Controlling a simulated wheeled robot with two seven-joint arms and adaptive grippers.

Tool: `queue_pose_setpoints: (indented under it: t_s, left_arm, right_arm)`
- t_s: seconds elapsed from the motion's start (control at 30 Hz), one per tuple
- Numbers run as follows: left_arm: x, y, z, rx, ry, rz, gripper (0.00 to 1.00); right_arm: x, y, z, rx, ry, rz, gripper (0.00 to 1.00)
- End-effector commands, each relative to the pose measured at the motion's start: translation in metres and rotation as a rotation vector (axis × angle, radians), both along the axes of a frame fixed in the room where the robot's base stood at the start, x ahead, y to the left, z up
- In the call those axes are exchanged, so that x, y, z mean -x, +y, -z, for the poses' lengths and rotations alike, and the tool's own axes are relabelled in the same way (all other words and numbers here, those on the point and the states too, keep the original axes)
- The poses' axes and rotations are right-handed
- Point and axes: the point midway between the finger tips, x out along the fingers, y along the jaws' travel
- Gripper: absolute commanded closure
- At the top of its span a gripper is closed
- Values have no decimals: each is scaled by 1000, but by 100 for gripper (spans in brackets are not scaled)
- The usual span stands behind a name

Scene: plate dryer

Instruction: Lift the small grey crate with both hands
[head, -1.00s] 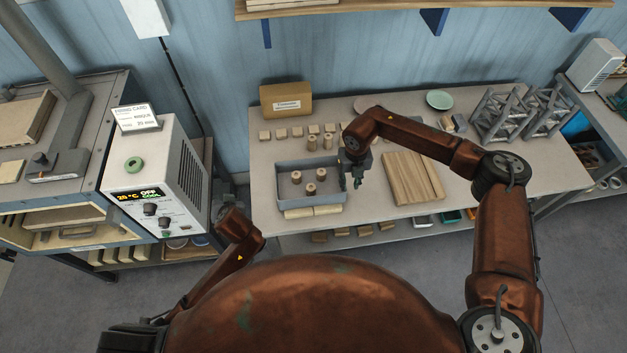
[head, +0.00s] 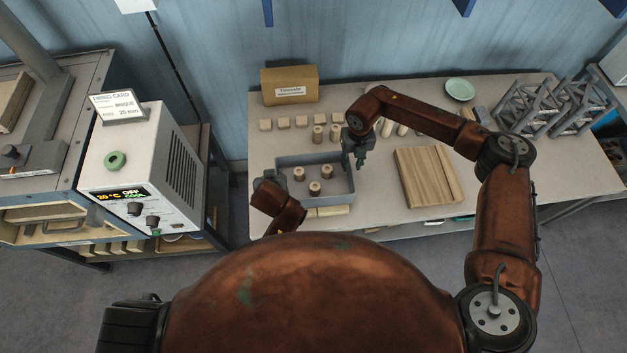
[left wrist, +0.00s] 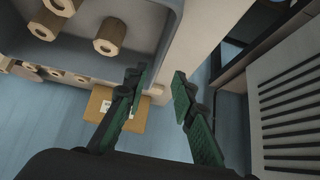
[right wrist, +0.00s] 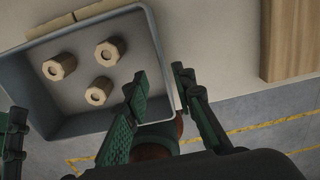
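The small grey crate (head: 305,161) sits on the workbench with three upright wooden pegs (head: 314,187) inside. In the left wrist view, my left gripper (left wrist: 160,78) is open at the crate's left end, its fingertips on either side of the rim line. In the head view that gripper is mostly hidden behind its own wrist. My right gripper (head: 360,162) is at the crate's right end. In the right wrist view (right wrist: 162,77) its fingers are apart, with the crate's right wall (right wrist: 160,50) running between them. I cannot tell whether either gripper touches the crate.
Wooden blocks and cylinders (head: 318,133) stand behind the crate, and a cardboard box (head: 289,85) is farther back. A wooden board (head: 425,176) lies to the right. Pale bars (head: 328,211) lie along the crate's front. The kiln controller (head: 145,175) stands left of the bench.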

Motion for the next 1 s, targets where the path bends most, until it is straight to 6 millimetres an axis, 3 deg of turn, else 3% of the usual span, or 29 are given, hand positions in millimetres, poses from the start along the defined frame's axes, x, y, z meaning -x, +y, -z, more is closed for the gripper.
queue_pose_setpoints:
  t_s: [0.17,0.67,1.0]
  left_arm:
    - [-1,-4,17,2,2,6,76]
    - [-3,-2,21,0,3,4,76]
    - [-31,3,57,-3,3,3,76]
  right_arm:
    - [1,-4,17,0,2,7,76]
    - [1,-2,22,0,3,4,76]
    - [1,-1,69,0,5,4,76]
